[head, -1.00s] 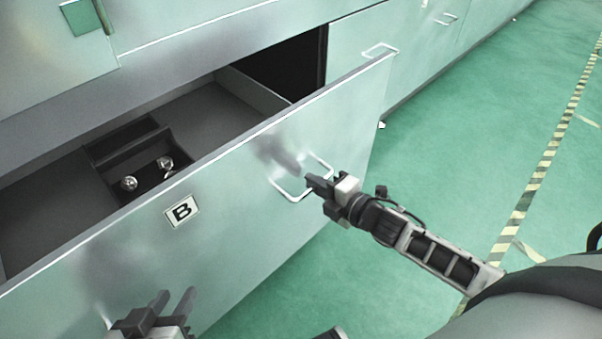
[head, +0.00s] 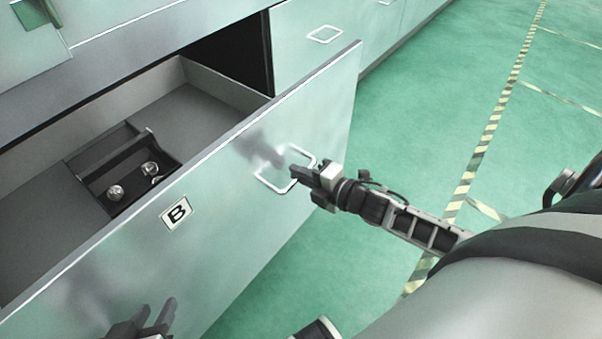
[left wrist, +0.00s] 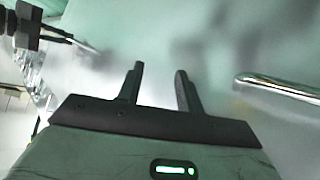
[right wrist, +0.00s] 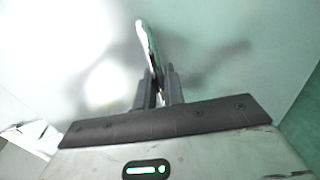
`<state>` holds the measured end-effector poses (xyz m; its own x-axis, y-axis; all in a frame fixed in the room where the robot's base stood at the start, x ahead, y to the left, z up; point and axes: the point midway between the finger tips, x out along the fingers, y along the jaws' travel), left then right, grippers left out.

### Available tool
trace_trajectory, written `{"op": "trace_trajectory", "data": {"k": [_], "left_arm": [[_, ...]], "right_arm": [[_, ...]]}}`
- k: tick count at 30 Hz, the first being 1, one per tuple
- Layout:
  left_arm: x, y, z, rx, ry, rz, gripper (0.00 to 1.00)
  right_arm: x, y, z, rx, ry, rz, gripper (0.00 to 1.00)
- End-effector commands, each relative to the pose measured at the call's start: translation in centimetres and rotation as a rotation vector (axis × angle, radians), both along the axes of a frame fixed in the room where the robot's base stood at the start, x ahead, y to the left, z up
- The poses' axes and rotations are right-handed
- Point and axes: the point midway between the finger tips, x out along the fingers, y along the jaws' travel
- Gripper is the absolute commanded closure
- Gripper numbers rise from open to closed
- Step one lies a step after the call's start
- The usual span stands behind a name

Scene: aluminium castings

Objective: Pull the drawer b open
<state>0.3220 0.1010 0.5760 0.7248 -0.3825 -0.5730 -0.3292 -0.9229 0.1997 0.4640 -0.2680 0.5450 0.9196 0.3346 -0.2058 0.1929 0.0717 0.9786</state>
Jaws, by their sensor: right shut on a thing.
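Drawer B (head: 225,215) stands open from the cabinet, with its label (head: 177,212) on the pale green front. Its wire handle (head: 268,180) is on the right part of the front. My right gripper (head: 298,174) is shut on this handle, which also shows between the fingers in the right wrist view (right wrist: 148,45). My left gripper (head: 158,318) is at the lower left, in front of the drawer front. In the left wrist view its fingers (left wrist: 160,88) are apart with nothing between them, and a metal handle bar (left wrist: 280,90) lies to their right.
Inside the drawer a dark tray (head: 125,192) holds several small shiny metal parts. A neighbouring closed cabinet front with a handle (head: 325,34) is behind right. The green floor (head: 430,110) with a striped line is clear at right.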

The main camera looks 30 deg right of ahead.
Motion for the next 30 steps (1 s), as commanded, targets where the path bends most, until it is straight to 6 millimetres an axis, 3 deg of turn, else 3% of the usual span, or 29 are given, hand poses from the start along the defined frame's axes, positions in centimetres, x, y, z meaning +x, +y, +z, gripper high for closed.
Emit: {"op": "trace_trajectory", "data": {"k": [2,3,4,20,30], "left_arm": [[0.0,0.0,0.0,0.0,0.001,-0.001,0.64],[0.0,-0.1,0.0,0.0,0.001,-0.001,0.64],[0.0,-0.1,0.0,-0.001,0.001,0.0,0.64],[-0.4,-0.2,0.0,-0.001,0.011,-0.003,0.64],[-0.8,0.4,-0.1,0.027,0.062,0.003,0.64]], "right_arm": [[0.0,-0.1,0.0,-0.002,0.0,-0.002,1.0],[0.0,-0.1,0.0,-0.002,-0.001,-0.002,0.81],[0.1,-0.1,0.0,-0.002,-0.001,-0.002,0.73],[-0.8,-0.3,0.2,0.0,0.001,0.0,0.73],[-7.6,-2.8,1.8,-0.002,0.006,-0.001,0.73]]}}
